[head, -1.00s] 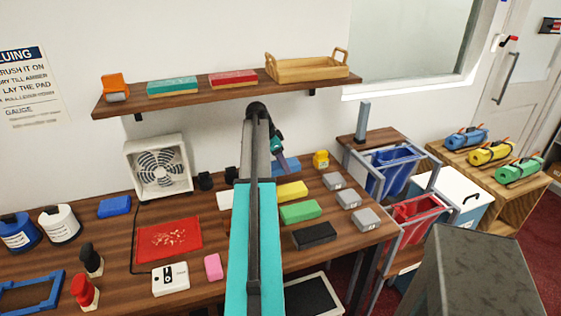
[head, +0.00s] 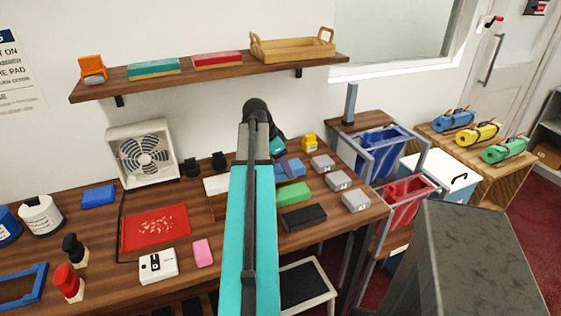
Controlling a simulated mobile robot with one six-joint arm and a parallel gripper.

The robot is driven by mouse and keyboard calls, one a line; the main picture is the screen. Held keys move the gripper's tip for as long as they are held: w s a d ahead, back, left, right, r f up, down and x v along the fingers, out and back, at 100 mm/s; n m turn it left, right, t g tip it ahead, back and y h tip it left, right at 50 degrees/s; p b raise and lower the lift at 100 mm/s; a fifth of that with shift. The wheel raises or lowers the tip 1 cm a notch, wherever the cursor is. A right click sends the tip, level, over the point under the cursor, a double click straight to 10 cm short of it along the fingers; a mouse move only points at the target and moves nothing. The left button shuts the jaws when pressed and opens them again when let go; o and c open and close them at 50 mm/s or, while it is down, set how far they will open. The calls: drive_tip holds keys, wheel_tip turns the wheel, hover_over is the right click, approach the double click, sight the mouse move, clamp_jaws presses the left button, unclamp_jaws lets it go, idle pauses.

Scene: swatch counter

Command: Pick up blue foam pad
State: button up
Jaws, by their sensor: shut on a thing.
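The blue foam pad (head: 292,169) is in the row of coloured pads on the right half of the counter, just right of my arm. My gripper (head: 284,160) comes down onto it from above and is shut on it; the fingertips are small and partly hidden. The pad appears in front of where the yellow pad lay, and that pad is hidden. I cannot tell how high the blue pad is above the counter.
A green pad (head: 294,191) and black pad (head: 304,217) lie nearer. Grey blocks (head: 339,180) stand right, with a yellow item (head: 309,143) behind. Another blue block (head: 98,194) lies left by the fan (head: 143,155). A shelf (head: 205,74) overhangs the back.

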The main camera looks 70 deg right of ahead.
drive_tip(key=shift+s+a, duration=0.6)
drive_tip(key=shift+a, duration=0.2)
drive_tip(key=shift+w+a, duration=0.15)
drive_tip(key=shift+w, duration=0.35)
drive_tip(key=w+a+r+n+t, duration=0.15)
drive_tip(key=w+a+n, duration=0.35)
drive_tip(key=w+a, duration=0.5)
drive_tip(key=w+a+r+n+t+h, duration=0.15)
drive_tip(key=w+a+n, duration=0.3)
drive_tip(key=w, duration=0.85)
drive_tip(key=w+a+n+t, duration=0.2)
drive_tip(key=w+a+n, duration=0.2)
drive_tip(key=w+a, duration=0.6)
drive_tip(key=w+a+r+n+t+y, duration=0.1)
drive_tip(key=w+a+n, duration=0.4)
drive_tip(key=a, duration=0.8)
drive_tip(key=w+a+r+n+t+y, duration=0.1)
drive_tip(key=w+a+n, duration=0.3)
drive_tip(key=a, duration=0.9)
drive_tip(key=w+a+r+n+t+y, duration=0.1)
drive_tip(key=w+a+n, duration=0.4)
drive_tip(key=a, duration=0.8)
drive_tip(key=shift+w+r+n+y, duration=0.35)
drive_tip(key=shift+w+r+y, duration=0.2)
drive_tip(key=shift+y, duration=0.2)
drive_tip(key=shift+f, duration=0.1)
